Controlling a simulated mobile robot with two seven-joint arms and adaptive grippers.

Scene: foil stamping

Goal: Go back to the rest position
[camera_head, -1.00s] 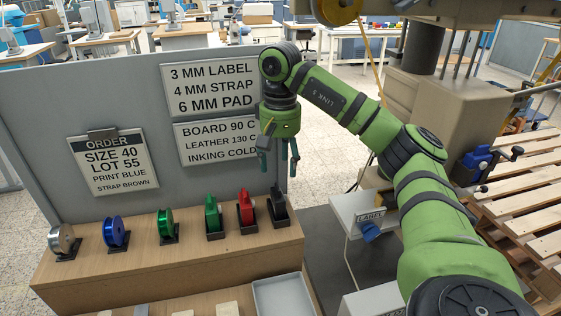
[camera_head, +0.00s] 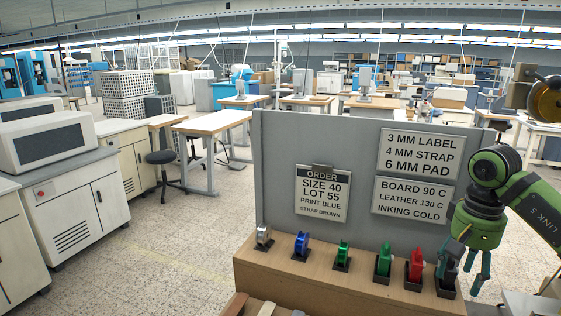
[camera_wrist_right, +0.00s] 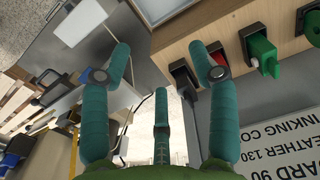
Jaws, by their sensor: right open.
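My right gripper (camera_head: 468,262) hangs at the right of the head view, fingers pointing down, beside the right end of the wooden stand (camera_head: 345,294) and near the dark holder (camera_head: 446,282). Its teal fingers are spread and empty. In the right wrist view, the open fingers (camera_wrist_right: 160,72) show apart with nothing between them; the stand's edge, a red piece and a green piece lie beyond. My green right arm (camera_head: 535,208) comes in from the right edge. My left gripper is not in view.
A grey sign board (camera_head: 275,165) rises behind. Tiled floor (camera_head: 190,255) is open at left.

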